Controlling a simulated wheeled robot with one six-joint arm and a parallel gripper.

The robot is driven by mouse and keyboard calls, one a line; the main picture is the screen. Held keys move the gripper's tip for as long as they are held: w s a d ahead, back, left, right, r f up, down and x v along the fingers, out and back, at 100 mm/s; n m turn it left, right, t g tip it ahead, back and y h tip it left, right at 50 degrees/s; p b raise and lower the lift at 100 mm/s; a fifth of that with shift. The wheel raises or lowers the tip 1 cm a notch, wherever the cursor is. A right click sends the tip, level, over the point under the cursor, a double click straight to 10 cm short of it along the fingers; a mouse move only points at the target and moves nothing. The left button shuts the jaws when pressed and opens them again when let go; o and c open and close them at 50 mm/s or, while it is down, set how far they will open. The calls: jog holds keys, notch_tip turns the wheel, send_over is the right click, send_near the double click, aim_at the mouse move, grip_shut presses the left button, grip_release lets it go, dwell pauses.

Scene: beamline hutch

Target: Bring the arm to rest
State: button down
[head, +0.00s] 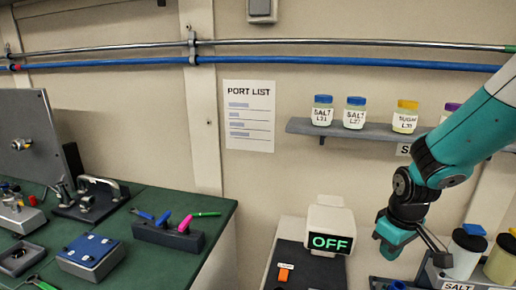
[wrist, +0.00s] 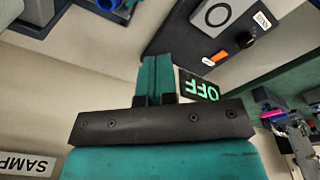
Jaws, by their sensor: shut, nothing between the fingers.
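My arm reaches in from the right in the head view. My gripper (head: 388,250) hangs from it, just right of the box with the green OFF display (head: 331,243). In the wrist view my gripper (wrist: 155,66) has its teal fingers together, with nothing between them. The OFF display (wrist: 198,88) shows upside down close behind the fingers there. I cannot tell from these views whether the fingers touch anything.
A shelf (head: 300,127) with labelled jars runs along the wall beside my arm. Larger jars (head: 465,254) stand at the lower right, close to my gripper. A green bench (head: 140,262) with fixtures and tools is at left. A port list (head: 249,116) hangs on the wall.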

jog(key=s+a+r+m+t, duration=0.1)
jog(key=s+r+m, duration=0.3)
jog(key=s+r, duration=0.45)
jog(key=s+a+r+n+g+y+b, duration=0.1)
jog(key=s+a+n+y+b, duration=0.3)
jog(key=s+a, duration=0.9)
jog(key=shift+s+a+r+n+g+b, duration=0.2)
jog(key=shift+a+n+g+b, duration=0.5)
jog(key=shift+n, duration=0.3)
jog(key=shift+w, duration=0.1)
